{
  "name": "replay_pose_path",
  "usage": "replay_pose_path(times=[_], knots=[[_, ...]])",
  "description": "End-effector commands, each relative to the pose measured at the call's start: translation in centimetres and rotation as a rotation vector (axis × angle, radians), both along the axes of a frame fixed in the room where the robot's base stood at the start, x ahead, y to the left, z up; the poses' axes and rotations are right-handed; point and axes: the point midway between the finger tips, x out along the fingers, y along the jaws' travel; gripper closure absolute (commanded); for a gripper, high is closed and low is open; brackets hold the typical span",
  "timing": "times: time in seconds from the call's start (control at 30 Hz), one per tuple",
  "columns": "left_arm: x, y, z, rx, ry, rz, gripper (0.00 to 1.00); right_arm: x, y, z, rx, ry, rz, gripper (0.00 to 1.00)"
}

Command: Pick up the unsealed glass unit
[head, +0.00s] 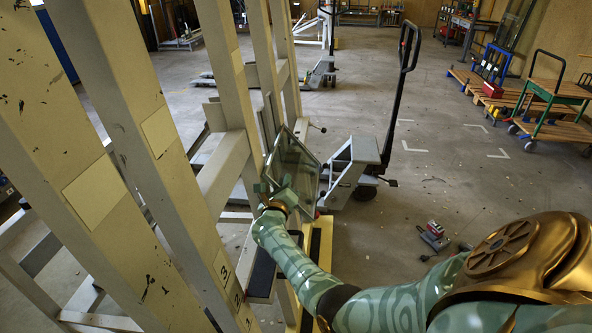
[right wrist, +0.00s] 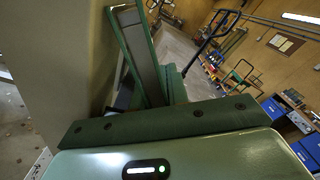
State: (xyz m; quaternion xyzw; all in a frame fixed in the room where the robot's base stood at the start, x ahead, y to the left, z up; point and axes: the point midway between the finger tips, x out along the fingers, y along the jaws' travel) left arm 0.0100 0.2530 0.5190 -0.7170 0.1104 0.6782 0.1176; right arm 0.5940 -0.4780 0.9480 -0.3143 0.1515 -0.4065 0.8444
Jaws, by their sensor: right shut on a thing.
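The glass unit (head: 296,163) is a small framed pane with a dark edge in the middle of the head view. It leans at a tilt against the cream upright frame (head: 225,175). My right gripper (head: 273,187) is at its lower left edge and is shut on it. In the right wrist view, the unit's long edge (right wrist: 143,50) rises from behind the green gripper bar, close to a cream post. The fingertips are hard to make out there. Whether the unit still touches the frame cannot be told. My left gripper is not in view.
Thick cream posts fill the left of the head view. A pallet truck with a tall black handle (head: 402,75) stands just right of the unit. Small red and grey items (head: 434,236) lie on the floor. A green cart (head: 550,105) stands far right; the floor between is mostly open.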

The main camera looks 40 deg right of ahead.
Motion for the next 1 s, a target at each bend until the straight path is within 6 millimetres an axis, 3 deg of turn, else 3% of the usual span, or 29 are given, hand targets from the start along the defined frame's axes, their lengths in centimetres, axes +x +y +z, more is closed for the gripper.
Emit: replay_pose_path(times=[0.67,1.0], knots=[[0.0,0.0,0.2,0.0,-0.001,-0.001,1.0,0.2,0.0,0.7,-0.005,-0.005,0.002,1.0],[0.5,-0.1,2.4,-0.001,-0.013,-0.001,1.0,-0.3,-0.4,4.8,-0.007,-0.008,0.001,1.0]])
